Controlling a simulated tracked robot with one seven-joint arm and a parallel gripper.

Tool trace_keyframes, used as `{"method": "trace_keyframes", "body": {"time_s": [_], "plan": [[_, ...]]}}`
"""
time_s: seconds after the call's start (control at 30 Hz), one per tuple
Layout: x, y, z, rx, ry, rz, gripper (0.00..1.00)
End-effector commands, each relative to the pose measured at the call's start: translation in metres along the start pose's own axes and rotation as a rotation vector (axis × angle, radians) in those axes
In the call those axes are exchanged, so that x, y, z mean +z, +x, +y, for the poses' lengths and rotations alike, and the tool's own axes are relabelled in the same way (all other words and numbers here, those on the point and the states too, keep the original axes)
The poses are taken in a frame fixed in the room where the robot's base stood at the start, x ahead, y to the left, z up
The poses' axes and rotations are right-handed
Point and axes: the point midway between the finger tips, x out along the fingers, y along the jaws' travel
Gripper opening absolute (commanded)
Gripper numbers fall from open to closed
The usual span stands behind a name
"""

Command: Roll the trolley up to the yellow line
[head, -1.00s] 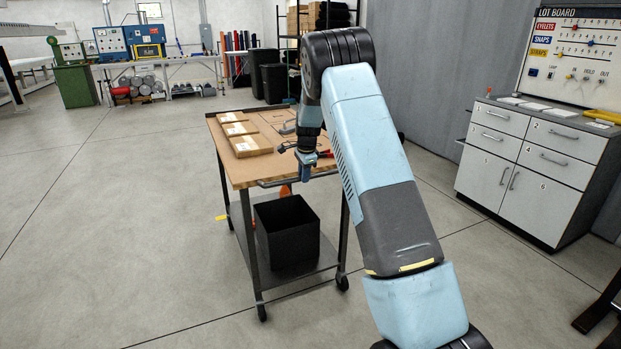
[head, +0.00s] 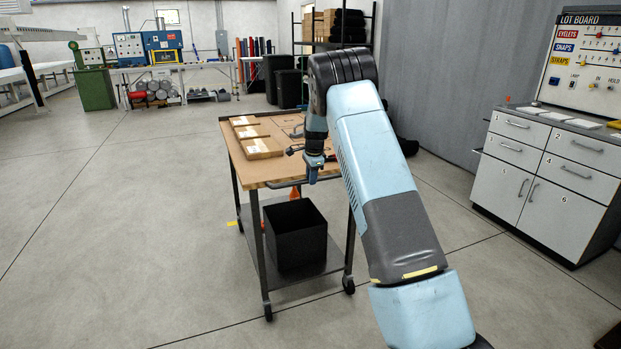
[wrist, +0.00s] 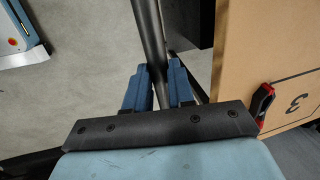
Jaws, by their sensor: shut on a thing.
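The trolley (head: 240,161) has a brown top, dark legs, casters and a lower shelf. It stands upright on the floor in the middle of the head view. My gripper (head: 313,176) is at its near edge, shut on the trolley's dark handle bar (head: 283,184). In the wrist view the bar (wrist: 149,32) runs between the two blue fingers (wrist: 160,88). A short piece of yellow floor marking (head: 232,223) shows beside the trolley's left legs; the rest of the line is hidden.
A grey drawer cabinet (head: 545,170) stands to the right. Dark bins (head: 288,88) and a workbench (head: 190,68) are at the back. The floor to the left is clear.

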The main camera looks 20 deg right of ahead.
Motion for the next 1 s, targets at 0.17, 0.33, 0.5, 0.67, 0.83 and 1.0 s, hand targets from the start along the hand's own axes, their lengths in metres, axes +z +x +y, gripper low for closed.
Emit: {"method": "trace_keyframes", "body": {"time_s": [0.17, 0.33, 0.5, 0.67, 0.83, 1.0], "plan": [[0.001, 0.0, 0.0, 0.0, 0.001, -0.003, 0.36], [0.0, 0.0, 0.0, 0.001, 0.002, -0.002, 0.48], [-0.001, 0.0, 0.0, 0.001, 0.002, -0.001, 0.48], [-0.001, -0.007, 0.0, -0.001, 0.002, -0.001, 0.48], [0.0, -0.032, 0.0, -0.002, 0.002, -0.001, 0.48], [0.0, -0.066, -0.001, -0.002, 0.002, -0.002, 0.48]]}}
